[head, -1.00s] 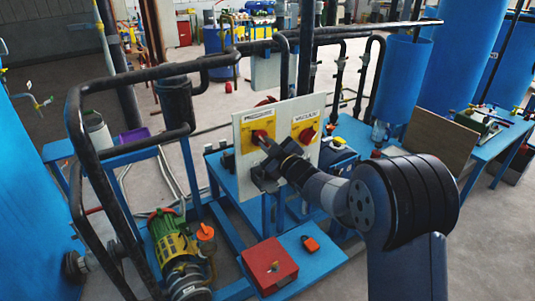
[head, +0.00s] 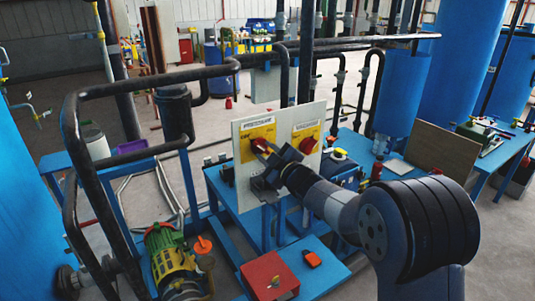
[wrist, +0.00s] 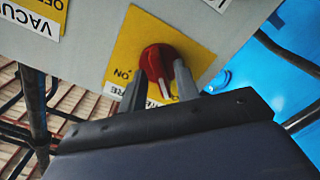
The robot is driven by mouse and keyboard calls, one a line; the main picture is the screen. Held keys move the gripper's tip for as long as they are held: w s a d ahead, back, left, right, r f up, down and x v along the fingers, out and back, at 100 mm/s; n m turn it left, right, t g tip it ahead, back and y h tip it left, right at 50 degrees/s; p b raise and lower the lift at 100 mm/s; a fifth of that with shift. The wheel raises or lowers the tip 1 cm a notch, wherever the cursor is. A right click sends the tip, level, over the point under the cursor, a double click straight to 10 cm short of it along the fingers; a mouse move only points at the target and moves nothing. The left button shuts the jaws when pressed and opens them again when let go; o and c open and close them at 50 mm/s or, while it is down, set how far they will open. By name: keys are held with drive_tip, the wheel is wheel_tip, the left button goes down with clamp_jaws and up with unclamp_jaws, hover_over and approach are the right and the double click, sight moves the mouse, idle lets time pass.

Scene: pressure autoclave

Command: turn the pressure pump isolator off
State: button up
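The pressure isolator is a red rotary knob (head: 260,145) on a yellow plate (head: 247,134), under a label reading PRESSURE, on the left of an upright pale panel (head: 281,168). My gripper (head: 268,150) reaches it from the front right. In the wrist view the picture is turned about upside down. There the red knob (wrist: 158,63) sits between the two grey fingertips of my gripper (wrist: 158,80), which stand apart on either side. Contact is unclear. A white line on the knob points down towards the partly hidden label. An "ON" mark shows left of the knob.
A second red knob (head: 306,145) on a yellow plate, labelled VACUUM, is to the right on the same panel. Black pipes (head: 170,78) run at the left and behind. A red box (head: 270,277), an orange padlock-like item (head: 312,259) and a green pump (head: 170,250) are below.

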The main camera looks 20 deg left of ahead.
drive_tip(key=b+v, duration=0.2)
drive_tip(key=v, duration=0.8)
drive_tip(key=shift+s+d+b, duration=0.25)
drive_tip(key=shift+s+b, duration=0.05)
drive_tip(key=p+x, duration=0.2)
drive_tip(key=x, duration=0.9)
drive_tip(key=shift+d+p, duration=0.1)
drive_tip(key=shift+p, duration=0.25)
drive_tip(key=shift+d, duration=0.15)
